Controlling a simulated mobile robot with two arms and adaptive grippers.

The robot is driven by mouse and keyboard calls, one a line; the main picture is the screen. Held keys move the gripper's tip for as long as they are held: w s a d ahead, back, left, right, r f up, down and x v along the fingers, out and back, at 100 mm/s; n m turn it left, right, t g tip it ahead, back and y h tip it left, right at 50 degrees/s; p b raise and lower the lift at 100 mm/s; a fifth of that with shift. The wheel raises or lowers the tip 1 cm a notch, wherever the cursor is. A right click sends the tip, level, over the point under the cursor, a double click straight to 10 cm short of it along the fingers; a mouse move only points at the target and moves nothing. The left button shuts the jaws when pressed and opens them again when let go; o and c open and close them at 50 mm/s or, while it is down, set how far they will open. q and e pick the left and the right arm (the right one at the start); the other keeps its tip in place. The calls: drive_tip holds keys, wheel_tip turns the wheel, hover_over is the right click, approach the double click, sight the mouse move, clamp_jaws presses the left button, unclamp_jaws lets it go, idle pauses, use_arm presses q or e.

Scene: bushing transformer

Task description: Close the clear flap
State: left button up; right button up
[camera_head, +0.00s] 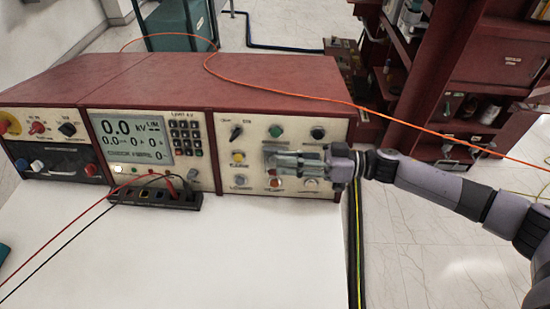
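The clear flap (284,149) seems to show as a pale see-through patch on the right front panel of the instrument bench, over the middle row of controls. Its edges are hard to make out, and I cannot tell how far it stands open. My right gripper (288,161) reaches in from the right, with its fingers pointing left in front of this patch. The fingers cover part of the flap and the controls behind it. I cannot tell whether they touch the flap, or how far apart they are. My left gripper is not in view.
The red-topped console (190,78) carries a display (131,138) and several knobs. A black terminal strip (154,196) with red and black leads stands before it on the white tabletop (220,260). An orange cable (282,94) crosses the top. A red shelf (500,50) stands back right.

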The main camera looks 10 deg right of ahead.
drive_tip(key=s+d, duration=0.1)
drive_tip(key=d, duration=0.7)
drive_tip(key=shift+s+d, duration=0.35)
